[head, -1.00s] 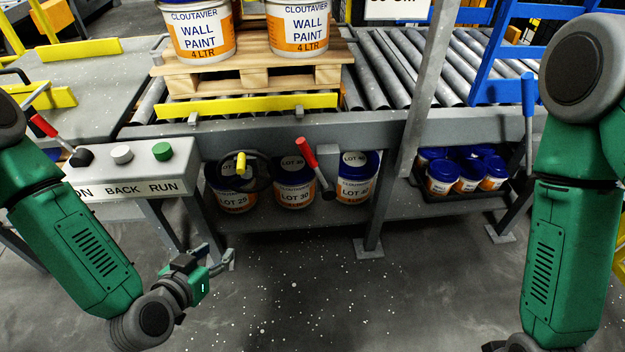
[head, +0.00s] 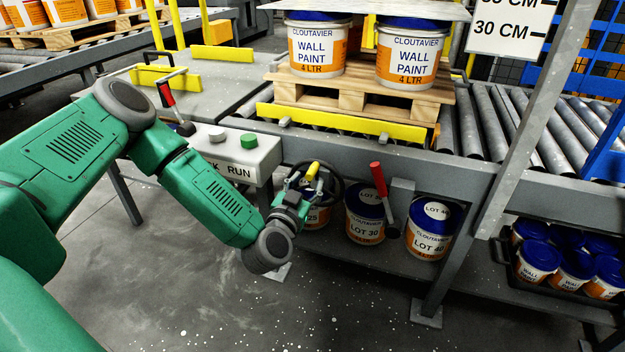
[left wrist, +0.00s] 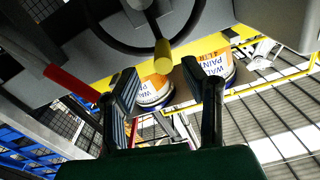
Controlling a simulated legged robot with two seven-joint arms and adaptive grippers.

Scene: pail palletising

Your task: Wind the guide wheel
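The guide wheel (head: 334,187) is a black handwheel under the conveyor's front rail, with a yellow handle knob (head: 313,170) on its rim. My left gripper (head: 299,186) is at the wheel's left side, close to the knob, and hides part of the rim. In the left wrist view, my left gripper (left wrist: 161,80) is open, its two dark fingers apart with nothing held. There the knob (left wrist: 162,57) lies just beyond the fingertips, in line with the gap, and the wheel (left wrist: 106,39) spans the top. Whether a finger touches the knob I cannot tell. My right gripper is out of view.
A red-handled lever (head: 379,183) stands right of the wheel. A button box (head: 232,157) with a green button is to the left. Lot pails (head: 364,222) sit on the shelf below. A pallet (head: 350,95) with paint pails stands on the rollers above. A post (head: 529,120) rises at right.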

